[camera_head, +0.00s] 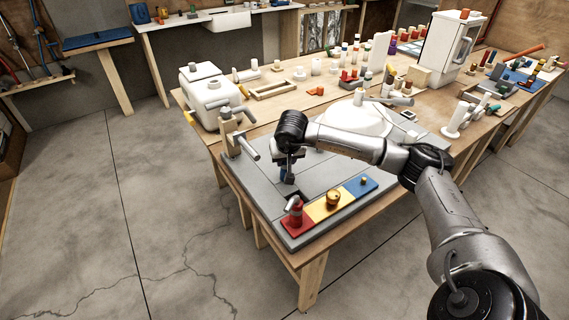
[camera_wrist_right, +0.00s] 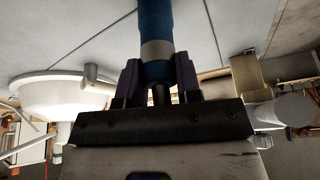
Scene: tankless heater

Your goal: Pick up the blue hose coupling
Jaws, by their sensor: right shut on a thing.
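My right gripper (camera_head: 286,158) is over the grey work board (camera_head: 262,193) and points down. In the right wrist view its two dark fingers (camera_wrist_right: 158,77) are shut on the blue hose coupling (camera_wrist_right: 155,22), on either side of its lower part. The coupling is blue with a silver band, and its far end runs out of the picture. In the head view the coupling (camera_head: 288,178) shows as a small dark blue shape under the gripper. I cannot tell whether its lower end touches the board. My left gripper is not in view.
A red, yellow and blue strip (camera_head: 315,216) lies at the board's front edge. A red fitting (camera_head: 297,212) and a brass-yellow fitting (camera_head: 333,198) stand on it. A white dome (camera_head: 354,118) is behind my forearm. Pipe fittings (camera_head: 241,140) rise at the board's left back corner.

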